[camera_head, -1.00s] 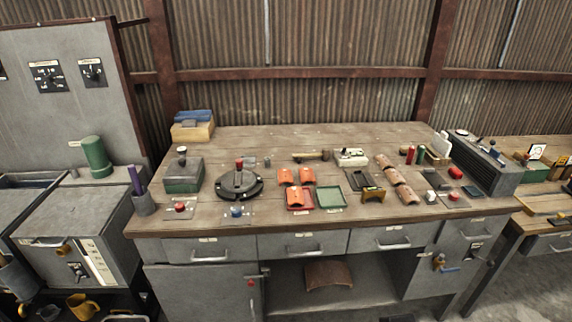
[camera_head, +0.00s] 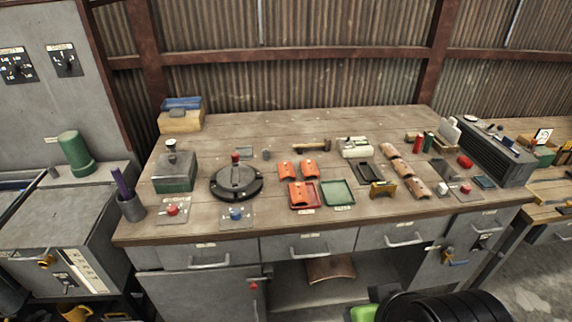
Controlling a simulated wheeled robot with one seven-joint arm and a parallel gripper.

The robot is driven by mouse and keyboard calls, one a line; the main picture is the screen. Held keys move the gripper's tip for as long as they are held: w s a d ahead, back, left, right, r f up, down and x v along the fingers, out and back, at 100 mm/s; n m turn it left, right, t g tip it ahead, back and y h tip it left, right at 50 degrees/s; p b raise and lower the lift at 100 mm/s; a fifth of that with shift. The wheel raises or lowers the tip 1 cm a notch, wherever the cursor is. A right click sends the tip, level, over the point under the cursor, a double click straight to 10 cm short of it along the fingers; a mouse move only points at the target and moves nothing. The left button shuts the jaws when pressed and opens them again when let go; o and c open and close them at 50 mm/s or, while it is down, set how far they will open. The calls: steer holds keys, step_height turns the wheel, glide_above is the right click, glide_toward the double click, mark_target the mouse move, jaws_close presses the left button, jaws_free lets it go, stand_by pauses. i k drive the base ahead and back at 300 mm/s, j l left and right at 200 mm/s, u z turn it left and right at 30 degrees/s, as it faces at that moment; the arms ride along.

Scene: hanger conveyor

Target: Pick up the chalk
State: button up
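I cannot make out the chalk for certain. A small white piece (camera_head: 442,188) lies at the right of the wooden workbench (camera_head: 330,118), near a button plate, and may be the chalk; it is too small to tell. My gripper is not in view. A black rounded part with a bright green piece, probably of my arm, shows at the bottom right edge, in front of the bench.
The bench top holds a black round turntable (camera_head: 236,183), a red tray (camera_head: 303,196), a green tray (camera_head: 337,193), several curved orange tiles, a hammer (camera_head: 311,146) and a grey ribbed box (camera_head: 483,155). The back middle of the bench is clear.

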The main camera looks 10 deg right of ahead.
mark_target(442, 188)
steer(key=z, duration=1.25)
